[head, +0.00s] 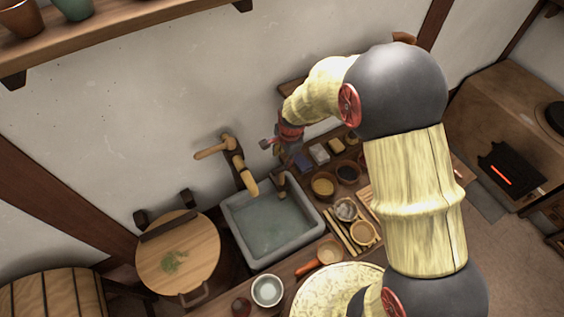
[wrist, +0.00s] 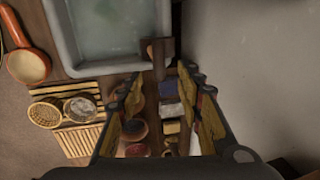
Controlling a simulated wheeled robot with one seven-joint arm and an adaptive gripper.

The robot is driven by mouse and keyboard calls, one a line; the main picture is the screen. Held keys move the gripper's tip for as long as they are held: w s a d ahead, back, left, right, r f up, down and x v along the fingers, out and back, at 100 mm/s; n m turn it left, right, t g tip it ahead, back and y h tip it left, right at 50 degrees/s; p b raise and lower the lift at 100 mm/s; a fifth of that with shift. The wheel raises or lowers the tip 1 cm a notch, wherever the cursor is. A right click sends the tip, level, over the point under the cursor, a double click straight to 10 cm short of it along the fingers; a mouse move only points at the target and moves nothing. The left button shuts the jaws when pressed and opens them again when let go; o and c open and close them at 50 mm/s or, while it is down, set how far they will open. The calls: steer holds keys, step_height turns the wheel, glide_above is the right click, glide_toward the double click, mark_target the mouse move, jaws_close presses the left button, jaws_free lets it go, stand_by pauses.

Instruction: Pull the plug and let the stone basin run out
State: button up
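The grey stone basin (head: 292,250) stands below the wall and holds greenish water (head: 268,225). In the wrist view its rim (wrist: 106,67) is at upper left. A small brown wooden piece (head: 281,185) stands at the basin's back right corner, and shows in the wrist view (wrist: 153,48) too; I cannot tell whether it is the plug. No other plug can be made out.
A wooden spout (head: 243,172) on the wall hangs over the basin's back. Bowls (head: 323,186) and small blocks (head: 319,154) crowd the counter to the right. A ladle (head: 327,254) and white bowl (head: 267,290) lie in front. A round wooden lid (head: 180,252) is at left.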

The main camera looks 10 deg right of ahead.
steer(key=shift+s+d+r, duration=0.1)
steer(key=shift+s+r, duration=0.05)
steer(key=shift+r, duration=0.55)
steer(key=shift+s+r, duration=0.1)
steer(key=shift+r, duration=0.55)
steer(key=shift+f, duration=0.1)
